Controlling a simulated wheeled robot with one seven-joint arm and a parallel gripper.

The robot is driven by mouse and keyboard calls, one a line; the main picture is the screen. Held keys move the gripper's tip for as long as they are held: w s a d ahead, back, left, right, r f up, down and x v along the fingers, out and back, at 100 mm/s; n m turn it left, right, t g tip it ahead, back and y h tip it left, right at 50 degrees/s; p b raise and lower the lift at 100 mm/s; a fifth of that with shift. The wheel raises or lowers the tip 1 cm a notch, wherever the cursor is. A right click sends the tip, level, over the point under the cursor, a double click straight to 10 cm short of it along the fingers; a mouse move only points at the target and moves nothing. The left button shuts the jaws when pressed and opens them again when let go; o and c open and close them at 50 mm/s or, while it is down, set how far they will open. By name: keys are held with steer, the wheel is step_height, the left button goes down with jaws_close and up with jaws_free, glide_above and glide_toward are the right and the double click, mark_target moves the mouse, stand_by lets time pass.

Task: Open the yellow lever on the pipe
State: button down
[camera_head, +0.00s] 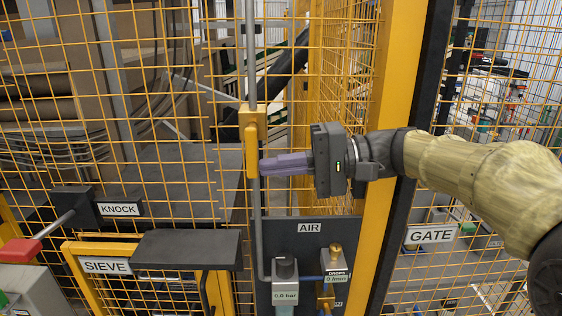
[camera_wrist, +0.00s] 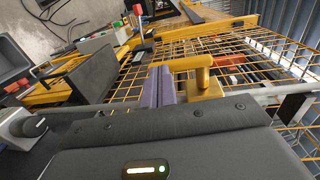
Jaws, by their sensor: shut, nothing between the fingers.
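The yellow lever (camera_head: 251,143) sits on a thin grey vertical pipe (camera_head: 252,60) in front of the yellow mesh fence. Its long handle lies along the pipe in the head view. In the wrist view the lever (camera_wrist: 203,78) shows just beside the purple fingers, with the pipe (camera_wrist: 270,92) running across. My gripper (camera_head: 264,166) reaches in from the right, its purple fingers shut and empty. The fingertips are at the lower part of the lever in the head view. I cannot tell whether they touch it. In the wrist view the fingers (camera_wrist: 161,86) are together.
Below is a dark AIR panel (camera_head: 310,250) with a grey regulator (camera_head: 285,270) and a brass valve (camera_head: 335,256). A yellow post (camera_head: 392,90) stands behind my arm. At left are a red-tipped KNOCK lever (camera_head: 20,250) and a dark SIEVE shelf (camera_head: 188,249). Mesh fencing closes off the back.

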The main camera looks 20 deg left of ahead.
steer(key=f+b+v, duration=0.1)
steer(key=b+v, duration=0.2)
steer(key=v, duration=1)
steer(key=shift+w+d+f, duration=0.15)
steer(key=shift+d+f, duration=0.05)
steer(key=shift+d, duration=0.2)
steer(key=d+f+m+t+h, duration=0.2)
steer(key=f+m+t+h, duration=0.15)
steer(key=f, duration=0.85)
steer(key=d+f+m+t+h, duration=0.2)
steer(key=f+m+h, duration=0.15)
steer(key=f, duration=0.75)
steer(key=s+d+f+n+t+h, duration=0.1)
steer(key=s+d+f+h, duration=0.3)
steer(key=d+f, duration=0.2)
steer(key=s+d+f+n+t+h, duration=0.1)
steer(key=s+d+f+n+h, duration=0.1)
steer(key=s+d+f+h, duration=0.2)
step_height(320, 180, down, 6)
steer(key=s+d, duration=0.1)
steer(key=d, duration=0.2)
steer(key=shift+h, duration=0.4)
steer(key=c, duration=2.1)
jaws_free()
steer(key=shift+t, duration=0.25)
